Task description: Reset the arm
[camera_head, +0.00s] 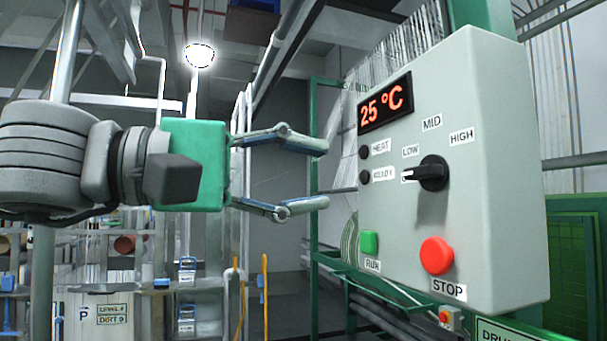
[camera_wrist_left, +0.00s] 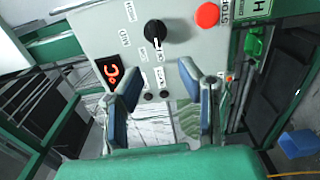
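My left gripper (camera_head: 326,174) reaches in from the left in the head view. Its two fingers are spread apart with nothing between them, short of the grey control box (camera_head: 490,200). The box has a display (camera_head: 385,103) reading 25 °C and a black rotary knob (camera_head: 432,173) whose white mark points toward LOW. It also has a green RUN button (camera_head: 369,243) and a red STOP button (camera_head: 437,255). In the left wrist view, the open fingers (camera_wrist_left: 162,92) show in front of the box's face (camera_wrist_left: 180,65). My right gripper is in neither view.
A green frame (camera_head: 314,170) stands behind the box, with pale strands running behind it. A green mesh panel (camera_head: 577,265) is at the right. Racks with blue clips (camera_head: 187,270) stand at the lower left. The space between my fingers and the box is clear.

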